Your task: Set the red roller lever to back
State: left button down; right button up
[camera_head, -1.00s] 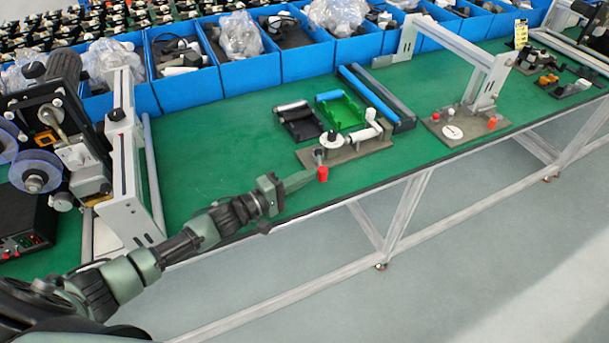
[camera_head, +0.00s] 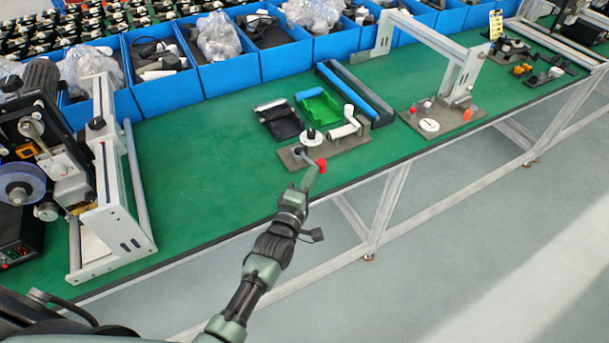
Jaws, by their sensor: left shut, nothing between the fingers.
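The red roller lever (camera_head: 321,165) has a red knob at the front edge of a grey-brown fixture plate (camera_head: 345,144) on the green table. The plate also carries a white disc and a white roller. My left gripper (camera_head: 309,178) is shut and empty, at the front left of the red knob, with its fingers pointing up toward the plate. The fingers look very close to the knob; I cannot tell whether they touch. They hide part of the lever's arm. My right gripper is not in view.
A black tray (camera_head: 279,121), a green tray (camera_head: 320,107) and a blue bar (camera_head: 354,91) lie behind the fixture. A second plate with a red knob (camera_head: 467,114) stands to the right under a grey frame. Blue bins line the back. The table left of the fixture is clear.

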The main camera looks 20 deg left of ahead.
pick_arm(q)
jog(key=shift+w+d+b, duration=0.4)
jog(key=shift+w+d, duration=1)
jog(key=shift+w, duration=0.05)
